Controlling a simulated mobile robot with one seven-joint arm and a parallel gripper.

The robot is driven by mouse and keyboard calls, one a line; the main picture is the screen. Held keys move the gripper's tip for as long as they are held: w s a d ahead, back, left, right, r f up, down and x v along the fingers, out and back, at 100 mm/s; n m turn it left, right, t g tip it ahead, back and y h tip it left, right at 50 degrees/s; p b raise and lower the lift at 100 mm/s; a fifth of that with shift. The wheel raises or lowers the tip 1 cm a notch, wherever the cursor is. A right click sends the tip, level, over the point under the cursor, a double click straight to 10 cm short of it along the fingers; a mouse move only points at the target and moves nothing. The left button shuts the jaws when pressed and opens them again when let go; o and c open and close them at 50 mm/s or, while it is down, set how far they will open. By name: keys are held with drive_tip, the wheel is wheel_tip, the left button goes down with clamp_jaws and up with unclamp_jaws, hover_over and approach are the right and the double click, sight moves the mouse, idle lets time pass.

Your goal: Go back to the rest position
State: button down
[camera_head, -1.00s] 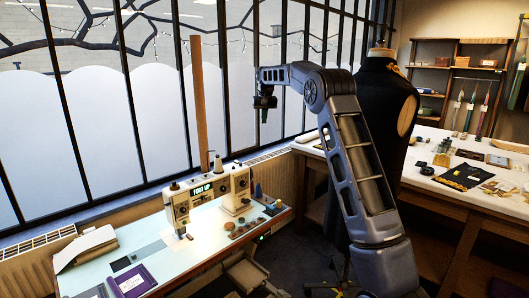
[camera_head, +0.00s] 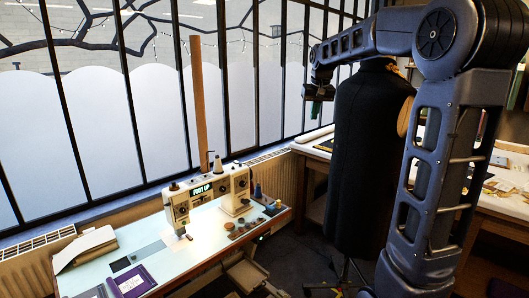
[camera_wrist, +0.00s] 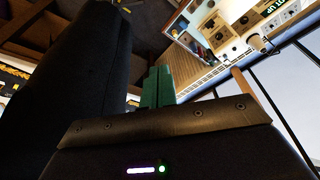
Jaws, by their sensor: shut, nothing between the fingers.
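My gripper (camera_head: 316,108) hangs at the end of my raised arm in the head view, just left of the black dress form. Its green fingers point down and are shut with nothing between them. The green fingers (camera_wrist: 158,88) also show close together in the wrist view. No object is held.
The black dress form (camera_head: 358,170) stands close beside my gripper and arm; it fills the left of the wrist view (camera_wrist: 75,90). A sewing machine (camera_head: 207,196) stands on the pale table (camera_head: 205,222) at lower left. A white worktable (camera_head: 508,200) lies behind my arm. Barred windows (camera_head: 230,90) line the back.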

drive_tip(key=s+d+f, duration=0.3)
drive_tip(key=s+f, duration=0.2)
drive_tip(key=s, duration=0.5)
drive_tip(key=s+d+f, duration=0.3)
drive_tip(key=s+f, duration=0.2)
drive_tip(key=s, duration=0.6)
drive_tip(key=s+d+f+m+t, duration=0.1)
drive_tip(key=s+d+f, duration=0.2)
drive_tip(key=s, duration=0.8)
drive_tip(key=shift+d+f+h, duration=0.2)
drive_tip(key=shift+f+h, duration=0.1)
drive_tip(key=shift+f, duration=0.65)
